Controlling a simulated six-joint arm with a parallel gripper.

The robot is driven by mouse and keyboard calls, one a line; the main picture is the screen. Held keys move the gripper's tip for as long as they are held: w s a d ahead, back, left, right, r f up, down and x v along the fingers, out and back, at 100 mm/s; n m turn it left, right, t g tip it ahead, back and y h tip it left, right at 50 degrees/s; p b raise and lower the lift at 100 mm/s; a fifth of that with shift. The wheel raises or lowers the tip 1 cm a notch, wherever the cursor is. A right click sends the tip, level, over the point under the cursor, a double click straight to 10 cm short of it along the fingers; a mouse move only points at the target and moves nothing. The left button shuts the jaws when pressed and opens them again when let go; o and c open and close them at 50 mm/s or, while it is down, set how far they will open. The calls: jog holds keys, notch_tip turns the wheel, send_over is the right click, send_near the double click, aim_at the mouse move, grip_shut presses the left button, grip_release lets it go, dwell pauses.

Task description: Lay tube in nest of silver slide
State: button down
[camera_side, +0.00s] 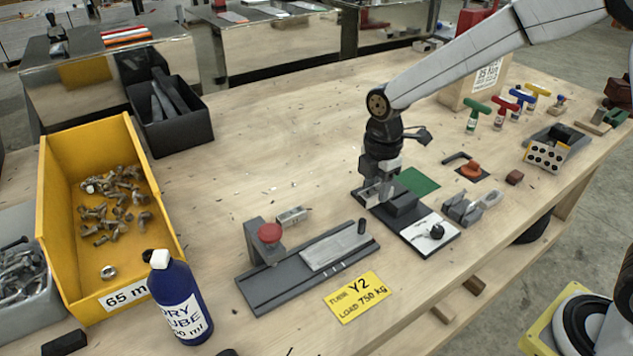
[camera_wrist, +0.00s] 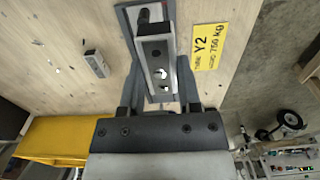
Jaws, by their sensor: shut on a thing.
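The silver slide (camera_side: 335,252) lies on a dark rail (camera_side: 275,290), with a dark upright post near its right end. My gripper (camera_side: 378,188) is low over the bench, behind and right of the slide, at a dark block on a plate. In the wrist view, my gripper's fingers (camera_wrist: 157,106) stand either side of a grey piece with a dark, hole-marked face, which looks like the tube (camera_wrist: 157,70). The jaws are shut on it. The tube is mostly hidden in the side view, and its contact with the plate is unclear.
A small grey block (camera_side: 291,216) lies behind the rail, a yellow sign (camera_side: 357,297) in front. A white plate with a black knob (camera_side: 436,232) and a grey clamp (camera_side: 463,209) are right of my gripper.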

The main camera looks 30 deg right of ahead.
jog(key=s+a+r, duration=0.1)
jog(key=s+a, duration=0.5)
jog(key=s, duration=0.5)
jog(key=shift+r, duration=0.4)
jog(key=shift+w+a, duration=0.1)
send_over(324, 252)
jog(key=shift+s+f, duration=0.15)
jog(key=shift+f, duration=2.2)
jog(key=shift+s+f, duration=0.1)
jog(key=shift+f, duration=2.25)
jog(key=shift+w+f, duration=0.25)
jog(key=shift+f, duration=1.6)
